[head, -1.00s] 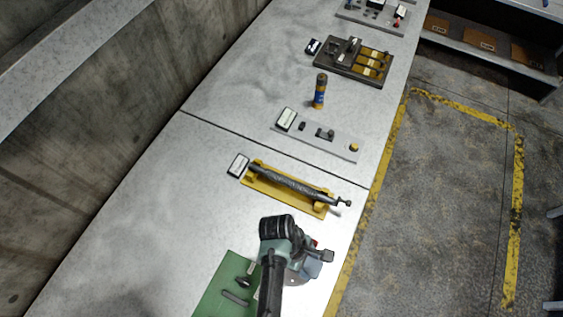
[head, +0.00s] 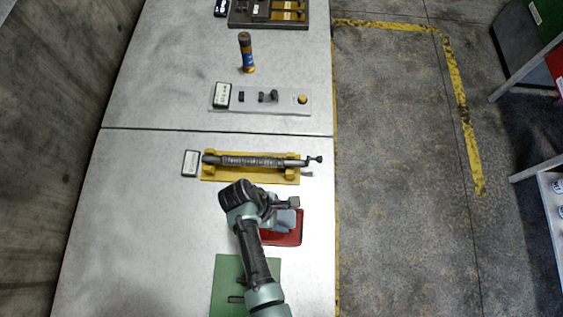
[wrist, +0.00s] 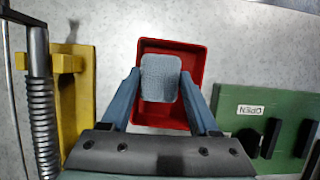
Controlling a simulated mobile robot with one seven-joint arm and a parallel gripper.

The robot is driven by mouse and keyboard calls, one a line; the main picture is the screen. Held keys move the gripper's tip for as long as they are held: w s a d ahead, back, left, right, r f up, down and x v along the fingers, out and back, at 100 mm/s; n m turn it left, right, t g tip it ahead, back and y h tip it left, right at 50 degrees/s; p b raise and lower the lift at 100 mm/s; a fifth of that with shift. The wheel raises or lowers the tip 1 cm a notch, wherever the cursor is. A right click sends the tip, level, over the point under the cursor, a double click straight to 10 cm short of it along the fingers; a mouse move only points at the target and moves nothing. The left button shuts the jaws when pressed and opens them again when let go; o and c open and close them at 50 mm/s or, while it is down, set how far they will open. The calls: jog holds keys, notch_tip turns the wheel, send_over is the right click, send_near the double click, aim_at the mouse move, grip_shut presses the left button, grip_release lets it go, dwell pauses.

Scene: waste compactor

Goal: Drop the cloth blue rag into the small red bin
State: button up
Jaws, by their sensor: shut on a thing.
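The small red bin (head: 282,238) stands on the metal bench beside the green board, partly hidden by my arm in the head view. In the wrist view the red bin (wrist: 197,62) lies below my gripper. The blue rag (wrist: 160,77) shows between my gripper's fingers (wrist: 163,95), over the bin's opening as seen from above. In the head view the rag (head: 286,219) is a small light-blue patch at my gripper (head: 280,208). My gripper is shut on the rag. I cannot tell the exact height of the rag above the bin floor.
A yellow stand with a ribbed grey rod (head: 250,164) lies beyond the bin. A green board (head: 232,272) with dark handles lies nearer me; its label reads OPEN in the wrist view. A grey control plate (head: 262,101) and a blue-and-gold cylinder (head: 246,54) stand farther off.

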jog(key=shift+f, duration=0.15)
jog(key=o, duration=1.4)
jog(key=b+v, duration=0.1)
jog(key=v, duration=1.2)
jog(key=shift+d, duration=0.1)
